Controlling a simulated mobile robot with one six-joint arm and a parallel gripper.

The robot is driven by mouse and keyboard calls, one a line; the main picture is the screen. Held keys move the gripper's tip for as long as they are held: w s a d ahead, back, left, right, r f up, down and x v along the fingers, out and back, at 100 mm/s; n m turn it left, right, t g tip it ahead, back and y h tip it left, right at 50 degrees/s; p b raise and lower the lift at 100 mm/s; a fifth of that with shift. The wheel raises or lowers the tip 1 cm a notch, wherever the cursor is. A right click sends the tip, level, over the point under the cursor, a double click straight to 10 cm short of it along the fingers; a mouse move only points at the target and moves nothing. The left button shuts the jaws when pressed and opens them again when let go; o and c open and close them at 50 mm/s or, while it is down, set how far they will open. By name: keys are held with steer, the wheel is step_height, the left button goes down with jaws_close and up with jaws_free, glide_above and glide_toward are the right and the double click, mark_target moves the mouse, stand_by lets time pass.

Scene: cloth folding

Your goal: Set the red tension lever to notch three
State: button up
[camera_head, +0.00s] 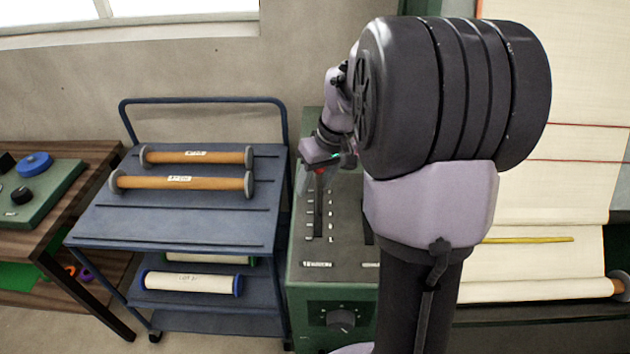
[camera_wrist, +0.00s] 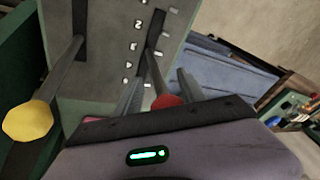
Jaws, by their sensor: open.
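The red tension lever (camera_wrist: 167,101) shows in the wrist view as a red knob on a grey shaft that runs down to a dark slot. Its knob sits between the two fingers of my gripper (camera_wrist: 158,80), which are open on either side of it; whether either finger touches it I cannot tell. Number marks (camera_wrist: 134,52) run along the slot in the wrist view. The notch the lever stands in is hard to read.
A yellow-knobbed lever (camera_wrist: 28,122) stands beside the red one in a parallel slot. The green machine (camera_head: 297,285) has a dial on its front. A blue cart (camera_head: 165,225) with rollers stands to the left. Pale cloth (camera_head: 550,200) hangs at the right, behind my arm.

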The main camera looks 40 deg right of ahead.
steer(key=p+v, duration=0.7)
steer(key=v, duration=1)
steer(key=shift+r, duration=0.25)
steer(key=shift+s, duration=0.15)
steer(key=s+a+f+m+t+b, duration=0.1)
steer(key=s+a, duration=0.3)
steer(key=a, duration=0.4)
steer(key=s+a+f+m+t+b, duration=0.1)
steer(key=s+a+f, duration=0.3)
steer(key=a, duration=0.4)
steer(key=s+a+f+m+t+b, duration=0.1)
steer(key=s+a+f+b, duration=0.1)
steer(key=s+a, duration=0.4)
steer(key=a+b, duration=0.1)
steer(key=a, duration=0.2)
steer(key=shift+s+f+y, duration=0.2)
steer(key=shift+s+y, duration=0.05)
steer(key=shift+y, duration=0.05)
steer(key=shift+a, duration=0.1)
